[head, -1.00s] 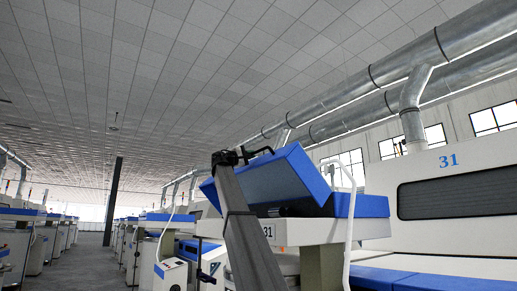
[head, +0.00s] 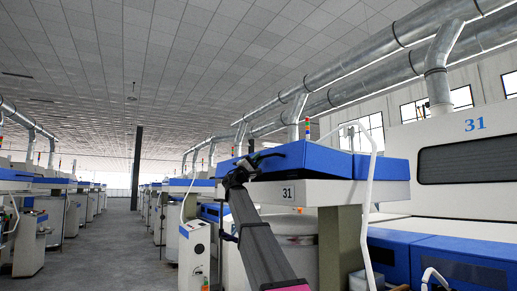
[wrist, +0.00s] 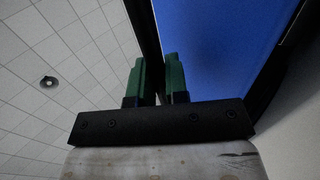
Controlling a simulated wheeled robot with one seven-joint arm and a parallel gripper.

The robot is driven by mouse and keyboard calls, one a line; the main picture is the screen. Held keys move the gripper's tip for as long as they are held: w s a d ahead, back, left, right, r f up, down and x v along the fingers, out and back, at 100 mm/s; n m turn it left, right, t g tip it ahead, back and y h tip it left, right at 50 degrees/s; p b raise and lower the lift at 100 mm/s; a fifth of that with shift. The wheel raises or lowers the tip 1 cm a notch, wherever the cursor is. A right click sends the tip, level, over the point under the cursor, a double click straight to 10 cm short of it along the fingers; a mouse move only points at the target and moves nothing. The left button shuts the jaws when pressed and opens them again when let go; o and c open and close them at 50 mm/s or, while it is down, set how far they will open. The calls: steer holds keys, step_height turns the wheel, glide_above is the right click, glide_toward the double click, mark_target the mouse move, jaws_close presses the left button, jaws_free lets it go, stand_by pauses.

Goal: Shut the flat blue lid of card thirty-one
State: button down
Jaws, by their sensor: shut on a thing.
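The blue lid (head: 308,159) of card thirty-one lies low and nearly level over the pale machine body (head: 330,193) marked 31. My gripper (head: 246,163) is at the lid's left end, shut on a dark bar (head: 268,155) there. In the wrist view, the green fingertips of my gripper (wrist: 156,78) stand on either side of a dark strip, with the blue lid (wrist: 215,50) filling the right side.
A fixed blue block (head: 381,167) stands right of the lid. A white bent pipe (head: 367,205) rises in front of it. The large cabinet numbered 31 (head: 465,160) is at the right. An open grey aisle (head: 105,240) runs between machine rows at the left.

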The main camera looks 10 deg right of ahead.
steer(key=shift+d+f, duration=0.15)
steer(key=shift+f, duration=1.05)
steer(key=shift+d+f, duration=0.15)
steer(key=shift+f, duration=1.05)
steer(key=shift+f, duration=0.1)
steer(key=c, duration=1.1)
jaws_free()
steer(key=shift+c, duration=0.2)
steer(key=shift+w, duration=0.1)
glide_toward(265, 163)
steer(key=v, duration=0.5)
steer(key=shift+s, duration=0.35)
steer(key=shift+f, duration=0.15)
